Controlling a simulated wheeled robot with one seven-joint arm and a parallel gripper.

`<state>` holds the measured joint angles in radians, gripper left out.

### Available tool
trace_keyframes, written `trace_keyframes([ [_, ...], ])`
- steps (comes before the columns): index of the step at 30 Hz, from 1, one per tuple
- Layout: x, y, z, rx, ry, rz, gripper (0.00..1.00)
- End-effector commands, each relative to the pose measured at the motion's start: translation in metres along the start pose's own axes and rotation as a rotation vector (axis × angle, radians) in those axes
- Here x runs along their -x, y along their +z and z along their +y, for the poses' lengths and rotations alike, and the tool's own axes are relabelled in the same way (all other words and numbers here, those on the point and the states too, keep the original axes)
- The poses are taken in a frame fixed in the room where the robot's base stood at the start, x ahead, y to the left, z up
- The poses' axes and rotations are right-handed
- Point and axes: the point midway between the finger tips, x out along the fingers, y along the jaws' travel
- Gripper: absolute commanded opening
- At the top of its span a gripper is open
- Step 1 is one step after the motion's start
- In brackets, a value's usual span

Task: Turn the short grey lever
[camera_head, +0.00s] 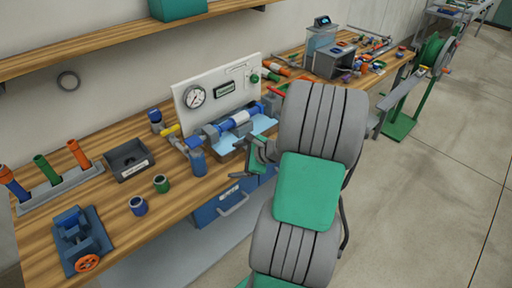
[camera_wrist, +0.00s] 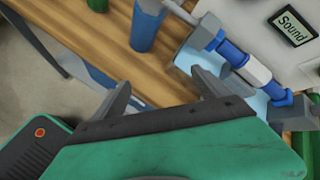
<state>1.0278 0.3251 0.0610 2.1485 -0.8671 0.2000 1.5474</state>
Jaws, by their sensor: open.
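A skid with a white panel (camera_head: 222,88), a round gauge (camera_head: 195,96) and a blue and white pipe (camera_head: 238,121) stands on the wooden bench. The pipe also shows at the upper right of the wrist view (camera_wrist: 246,62). A yellow handle (camera_head: 171,130) is at its left end and a red handle (camera_head: 277,93) at its right. I cannot clearly pick out the short grey lever; my arm hides part of the skid's front. My gripper (camera_head: 249,160) is open and empty, in front of the skid near the bench edge. Its spread fingers show in the wrist view (camera_wrist: 163,86), apart from the pipe.
A blue cylinder (camera_head: 198,162) stands just left of my gripper. A dark bin (camera_head: 128,160), green cup (camera_head: 161,183) and blue cup (camera_head: 138,205) are farther left. A blue drawer (camera_head: 218,206) with a handle is below. A green reel (camera_head: 431,50) stands right; the floor there is clear.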

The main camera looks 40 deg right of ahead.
Motion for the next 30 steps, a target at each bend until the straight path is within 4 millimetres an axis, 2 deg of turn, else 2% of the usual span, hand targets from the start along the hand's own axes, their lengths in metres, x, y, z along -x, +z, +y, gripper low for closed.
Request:
trace_keyframes([
  [1,0.01,-0.036,-0.014,-0.23,-0.087,-0.039,0.89],
  [3,0.026,-0.069,-0.031,-0.484,-0.192,-0.108,0.89],
  [7,0.045,-0.102,-0.046,-0.737,-0.297,-0.198,0.89],
  [11,0.037,-0.104,-0.052,-0.782,-0.311,-0.218,0.89],
  [18,-0.006,-0.099,-0.067,-0.776,-0.306,-0.215,0.89],
  [21,-0.018,-0.099,-0.072,-0.775,-0.308,-0.214,0.89],
  [30,-0.025,-0.1,-0.074,-0.775,-0.31,-0.212,0.89],
])
